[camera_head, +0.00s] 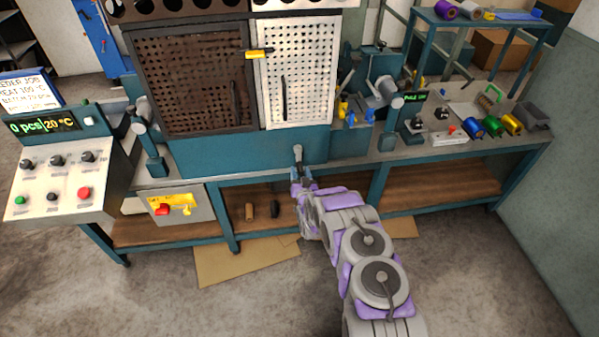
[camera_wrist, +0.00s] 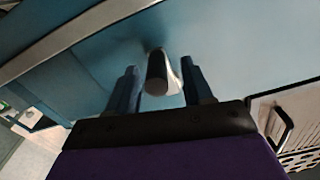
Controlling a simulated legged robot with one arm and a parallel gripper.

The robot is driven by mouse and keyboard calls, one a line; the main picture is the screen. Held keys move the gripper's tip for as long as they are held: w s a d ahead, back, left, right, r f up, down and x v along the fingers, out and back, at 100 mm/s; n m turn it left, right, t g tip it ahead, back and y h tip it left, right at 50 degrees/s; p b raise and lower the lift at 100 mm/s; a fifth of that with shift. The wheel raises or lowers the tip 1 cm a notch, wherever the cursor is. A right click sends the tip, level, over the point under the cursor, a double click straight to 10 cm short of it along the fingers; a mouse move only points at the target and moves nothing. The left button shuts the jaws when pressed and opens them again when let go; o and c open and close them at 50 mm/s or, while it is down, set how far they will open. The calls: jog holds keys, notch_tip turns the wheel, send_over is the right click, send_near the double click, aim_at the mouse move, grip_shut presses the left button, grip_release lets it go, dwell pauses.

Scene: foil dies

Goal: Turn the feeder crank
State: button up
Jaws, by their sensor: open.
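The feeder crank (camera_head: 298,152) shows in the head view as a small grey handle on the teal front panel of the machine. Its lower part is partly hidden by my gripper (camera_head: 302,182), which is right at it. In the wrist view a dark, round-ended crank handle (camera_wrist: 156,74) with a light grey arm behind it points toward the camera. My gripper (camera_wrist: 160,72) is open, with one blue finger on each side of the handle. Gaps show between the handle and both fingers. Exact depth between fingertips and handle is hard to tell.
Perforated guard doors (camera_head: 296,75) stand above the crank. A control panel (camera_head: 62,175) is at the left, reading "0 pcs" and "20 °C". Coloured foil rolls (camera_head: 490,127) lie on the bench at right. The floor in front is mostly clear.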

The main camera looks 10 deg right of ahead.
jog(key=shift+w+d, duration=0.25)
jog(key=shift+w, duration=0.75)
jog(key=shift+a, duration=0.1)
jog(key=shift+c, duration=0.5)
grip_shut()
